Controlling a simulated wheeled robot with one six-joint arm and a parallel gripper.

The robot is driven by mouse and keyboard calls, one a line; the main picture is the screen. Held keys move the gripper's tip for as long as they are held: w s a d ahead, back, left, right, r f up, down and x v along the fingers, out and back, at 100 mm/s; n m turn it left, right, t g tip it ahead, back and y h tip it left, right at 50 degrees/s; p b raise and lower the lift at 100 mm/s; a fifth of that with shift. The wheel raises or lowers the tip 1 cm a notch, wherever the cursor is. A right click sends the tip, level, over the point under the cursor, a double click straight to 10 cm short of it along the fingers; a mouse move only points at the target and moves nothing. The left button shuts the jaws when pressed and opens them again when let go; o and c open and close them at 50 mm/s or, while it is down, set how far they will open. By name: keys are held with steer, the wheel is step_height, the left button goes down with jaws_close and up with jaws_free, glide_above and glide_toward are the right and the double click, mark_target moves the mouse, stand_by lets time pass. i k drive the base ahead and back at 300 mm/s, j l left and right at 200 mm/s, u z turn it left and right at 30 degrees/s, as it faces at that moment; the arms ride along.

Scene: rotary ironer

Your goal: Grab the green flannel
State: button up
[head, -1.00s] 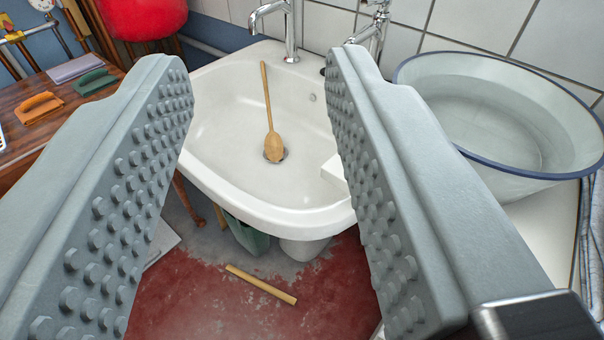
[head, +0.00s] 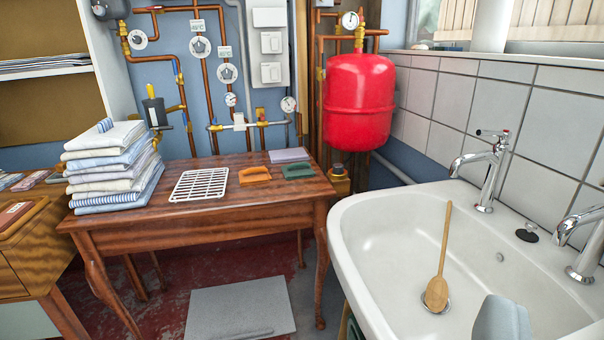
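A small dark green piece (head: 298,171) lies on the wooden table, near its back right corner. It has a raised, handle-like top, and I cannot tell whether it is cloth. I see no other thing that is clearly a green flannel. Part of what looks like my gripper (head: 501,320), grey-blue, shows at the bottom right in front of the sink basin. It is far from the green piece and mostly out of the picture. Its opening cannot be made out.
The wooden table (head: 240,215) also holds an orange piece (head: 255,174), a white rack (head: 199,185), a mauve folded cloth (head: 288,155) and a towel stack (head: 113,170). The white sink (head: 385,225) with a wooden spoon (head: 440,268) stands right. A red tank (head: 358,100) hangs behind.

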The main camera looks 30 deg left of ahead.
mark_target(296, 170)
steer(key=i+j+u, duration=0.15)
steer(key=i+j, duration=0.65)
steer(key=j, duration=0.3)
steer(key=i+j+u, duration=0.15)
steer(key=i+j, duration=0.75)
steer(key=j, duration=0.1)
